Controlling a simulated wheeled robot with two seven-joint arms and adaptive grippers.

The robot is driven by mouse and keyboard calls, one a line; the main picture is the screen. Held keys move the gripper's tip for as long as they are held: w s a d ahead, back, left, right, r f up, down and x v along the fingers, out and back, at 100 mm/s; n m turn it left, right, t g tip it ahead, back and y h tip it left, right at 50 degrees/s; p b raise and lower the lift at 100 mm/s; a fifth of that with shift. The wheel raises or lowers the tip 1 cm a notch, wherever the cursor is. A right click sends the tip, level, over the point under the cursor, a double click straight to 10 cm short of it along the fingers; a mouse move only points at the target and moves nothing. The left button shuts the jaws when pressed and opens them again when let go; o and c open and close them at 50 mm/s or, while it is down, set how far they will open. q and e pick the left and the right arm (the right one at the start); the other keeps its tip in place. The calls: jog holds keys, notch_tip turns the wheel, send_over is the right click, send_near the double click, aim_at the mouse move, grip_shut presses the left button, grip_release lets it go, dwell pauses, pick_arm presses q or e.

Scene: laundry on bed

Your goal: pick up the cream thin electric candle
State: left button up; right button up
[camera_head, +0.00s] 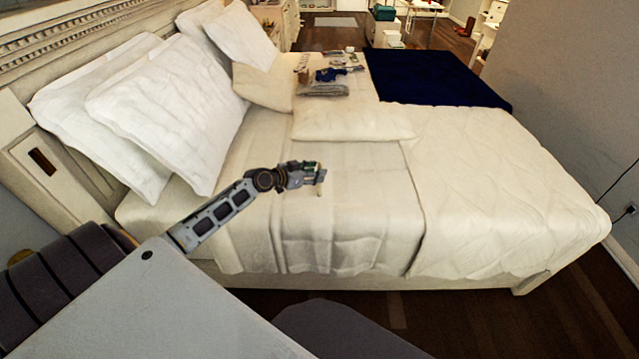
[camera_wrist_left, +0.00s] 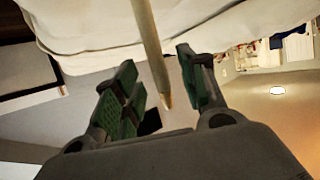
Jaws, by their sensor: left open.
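The cream thin electric candle (camera_wrist_left: 149,42) is a long slim stick with a pointed orange-brown tip in the left wrist view. It runs down from the top of that view into the gap between the fingers of my left gripper (camera_wrist_left: 158,85). The two green-padded fingers stand apart on either side of it, with visible space around it. In the head view my left gripper (camera_head: 319,174) is over the near part of the bed, and a short bit of the candle (camera_head: 319,190) shows just below its fingertips. The rest is hidden by the gripper. My right gripper is not seen.
The bed's pale cover (camera_head: 340,225) is bare around the gripper. White pillows (camera_head: 165,110) lean at the headboard on the left. A flat pillow (camera_head: 350,122), folded grey cloth (camera_head: 323,90), small items and a navy blanket (camera_head: 435,80) lie farther back.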

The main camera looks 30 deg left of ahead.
pick_arm(q)
jog(key=shift+x, duration=1.3)
grip_shut()
